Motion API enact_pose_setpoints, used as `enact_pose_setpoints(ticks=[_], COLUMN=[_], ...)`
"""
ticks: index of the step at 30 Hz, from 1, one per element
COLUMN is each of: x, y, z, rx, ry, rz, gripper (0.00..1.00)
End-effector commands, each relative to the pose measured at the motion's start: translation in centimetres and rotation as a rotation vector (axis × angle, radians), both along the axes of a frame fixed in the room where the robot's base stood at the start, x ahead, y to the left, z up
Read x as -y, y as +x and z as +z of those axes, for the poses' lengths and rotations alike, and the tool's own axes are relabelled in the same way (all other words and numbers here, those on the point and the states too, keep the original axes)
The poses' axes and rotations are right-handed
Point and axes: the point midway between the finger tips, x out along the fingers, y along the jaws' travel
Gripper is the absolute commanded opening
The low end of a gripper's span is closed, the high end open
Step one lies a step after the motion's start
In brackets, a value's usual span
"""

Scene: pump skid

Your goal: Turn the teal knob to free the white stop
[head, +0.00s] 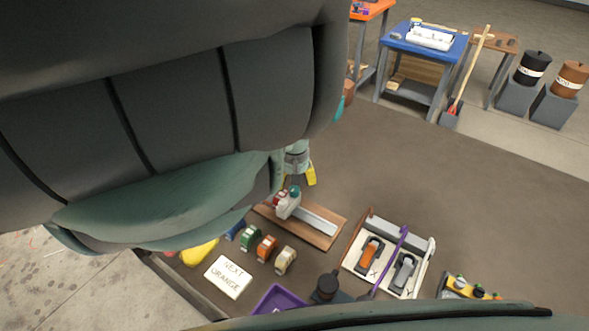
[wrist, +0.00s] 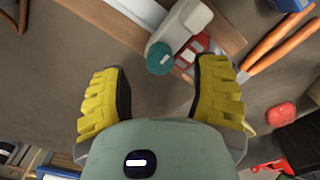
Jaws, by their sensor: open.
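The teal knob (wrist: 160,58) is a small round cap on a white block (wrist: 180,28) in the wrist view. In the head view the knob (head: 296,191) sits on top of that block (head: 287,206), at the left end of a pale rail on a wooden board (head: 263,212). A red part (wrist: 195,46) is beside the block. My gripper (wrist: 159,80) is open and empty, its yellow fingers spread to either side of the knob in the picture, apart from it. In the head view my gripper (head: 302,176) is just above the knob, partly hidden by my arm. I cannot tell which part is the white stop.
Green, orange and cream pieces (head: 267,248) stand in front of the board, by a white card (head: 229,277) lettered ORANGE. A white tray (head: 430,262) with orange and grey parts and a purple bar is to the right. A purple tray (head: 262,302) is nearer.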

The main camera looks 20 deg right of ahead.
Motion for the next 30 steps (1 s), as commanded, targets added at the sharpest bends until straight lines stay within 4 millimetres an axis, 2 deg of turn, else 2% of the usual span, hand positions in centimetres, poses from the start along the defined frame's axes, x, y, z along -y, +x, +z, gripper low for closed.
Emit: enact_pose_setpoints(ticks=[6,15,30], x=[0.1,0.0,0.0], y=[0.0,0.0,-0.1], z=[2.2,4.1,4.4], rx=[0.001,0.000,-0.002], ry=[-0.009,-0.003,-0.003], rz=[0.010,0.004,0.004], gripper=[0.61,0.61,0.61])
